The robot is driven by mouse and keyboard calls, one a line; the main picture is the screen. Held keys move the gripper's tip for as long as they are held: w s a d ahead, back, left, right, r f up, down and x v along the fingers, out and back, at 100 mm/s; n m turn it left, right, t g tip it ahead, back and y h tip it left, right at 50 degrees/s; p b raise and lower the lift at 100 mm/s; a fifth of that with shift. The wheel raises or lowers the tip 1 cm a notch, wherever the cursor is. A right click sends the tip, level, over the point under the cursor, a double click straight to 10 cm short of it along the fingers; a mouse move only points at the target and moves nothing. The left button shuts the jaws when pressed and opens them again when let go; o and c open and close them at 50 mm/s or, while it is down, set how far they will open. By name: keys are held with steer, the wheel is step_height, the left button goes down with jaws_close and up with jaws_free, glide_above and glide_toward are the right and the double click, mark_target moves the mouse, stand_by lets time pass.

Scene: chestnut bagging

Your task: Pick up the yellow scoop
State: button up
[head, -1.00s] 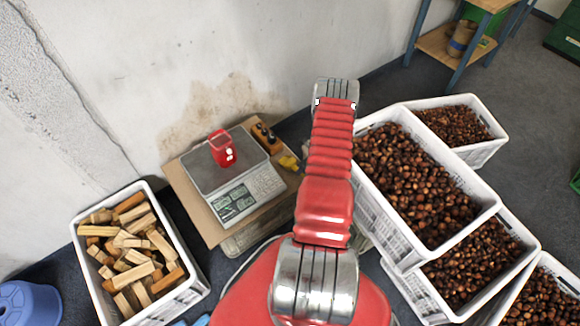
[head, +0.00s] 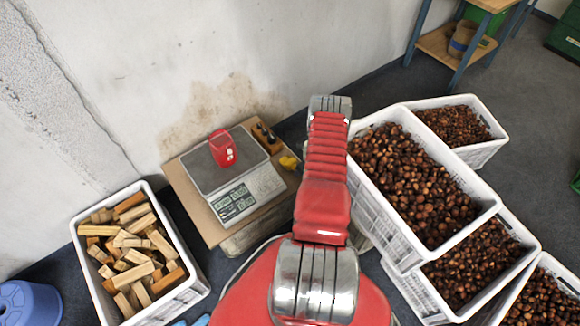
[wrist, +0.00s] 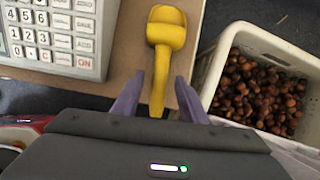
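The yellow scoop (wrist: 166,30) lies on the brown board (wrist: 130,45) beside the scale, its bowl away from me and its handle toward me in the wrist view. It also shows in the head view (head: 289,163), partly hidden by my arm. My gripper (wrist: 158,92) is open, with one purple finger on each side of the scoop's handle. The gripper itself is hidden behind my arm in the head view.
The scale (head: 238,192) with a red container (head: 222,148) on it stands left of the scoop. White crates of chestnuts (head: 375,225) stand close on the right. A crate of wood pieces (head: 78,240) is at the left. A wall rises behind.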

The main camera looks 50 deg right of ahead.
steer(key=shift+x, duration=1.15)
steer(key=shift+f, duration=0.25)
stand_by(0.4)
jaws_close()
stand_by(0.3)
